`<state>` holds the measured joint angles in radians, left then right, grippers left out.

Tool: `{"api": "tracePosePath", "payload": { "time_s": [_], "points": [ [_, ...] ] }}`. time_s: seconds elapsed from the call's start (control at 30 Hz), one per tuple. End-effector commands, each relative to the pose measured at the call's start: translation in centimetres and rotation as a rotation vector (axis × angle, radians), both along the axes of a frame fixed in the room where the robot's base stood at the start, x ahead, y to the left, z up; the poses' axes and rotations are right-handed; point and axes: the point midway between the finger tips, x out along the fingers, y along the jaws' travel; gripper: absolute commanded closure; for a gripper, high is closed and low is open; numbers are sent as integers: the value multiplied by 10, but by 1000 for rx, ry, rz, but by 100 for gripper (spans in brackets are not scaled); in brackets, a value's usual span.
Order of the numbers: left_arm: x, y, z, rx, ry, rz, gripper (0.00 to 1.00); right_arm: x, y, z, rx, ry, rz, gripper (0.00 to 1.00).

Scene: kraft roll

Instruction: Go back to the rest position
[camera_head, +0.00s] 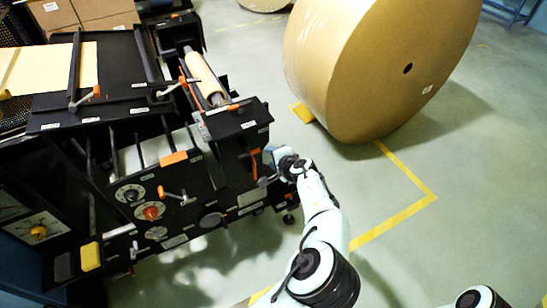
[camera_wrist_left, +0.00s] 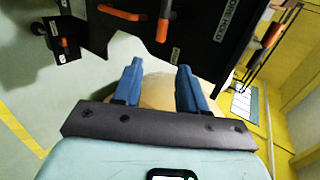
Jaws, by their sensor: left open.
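My left arm reaches up from the bottom of the head view, and its left gripper (camera_head: 267,167) is beside the right end of the black machine (camera_head: 238,120). In the left wrist view the two blue fingers (camera_wrist_left: 158,76) stand apart with nothing held between them. A black machine panel with orange handles (camera_wrist_left: 162,22) is just beyond the fingertips. I cannot tell from these views whether the gripper touches the machine. My right gripper is not in view.
A large kraft roll (camera_head: 350,65) stands on the floor to the right of the machine. Yellow tape (camera_head: 395,230) marks the green floor (camera_head: 460,200). Cardboard boxes (camera_head: 80,14) sit at the upper left. The floor at right is clear.

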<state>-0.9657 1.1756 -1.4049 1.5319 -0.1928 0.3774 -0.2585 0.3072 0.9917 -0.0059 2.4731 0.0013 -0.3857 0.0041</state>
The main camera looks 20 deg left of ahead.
Motion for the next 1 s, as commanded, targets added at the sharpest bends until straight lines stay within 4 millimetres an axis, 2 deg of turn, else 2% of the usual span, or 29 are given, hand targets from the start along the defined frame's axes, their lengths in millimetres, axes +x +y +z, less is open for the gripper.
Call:
{"api": "tracePosePath", "payload": {
  "time_s": [0.27,0.33,0.37,0.47,0.53,0.63,0.7,0.77,0.8,0.87,0.9,0.97,1.0],
  "points": [
    [0,0,-1,-1,1,0,58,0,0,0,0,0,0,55],
    [-2,4,-7,-9,9,8,58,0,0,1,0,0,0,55],
    [-5,7,-13,-17,18,14,58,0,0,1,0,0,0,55],
    [-20,25,-48,-66,64,54,58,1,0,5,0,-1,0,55],
    [-40,41,-86,-124,112,98,58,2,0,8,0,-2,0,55],
    [-82,62,-146,-232,189,181,58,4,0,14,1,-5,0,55],
    [-118,69,-186,-315,241,246,58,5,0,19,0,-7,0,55],
    [-152,72,-217,-393,279,309,58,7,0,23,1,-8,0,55],
    [-177,71,-235,-445,305,352,58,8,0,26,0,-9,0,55],
    [-216,65,-260,-532,342,425,58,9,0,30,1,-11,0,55],
    [-242,57,-274,-594,363,478,58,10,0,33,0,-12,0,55],
    [-281,41,-289,-692,391,560,58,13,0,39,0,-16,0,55],
    [-308,26,-295,-762,406,620,58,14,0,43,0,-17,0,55]
  ]
}}
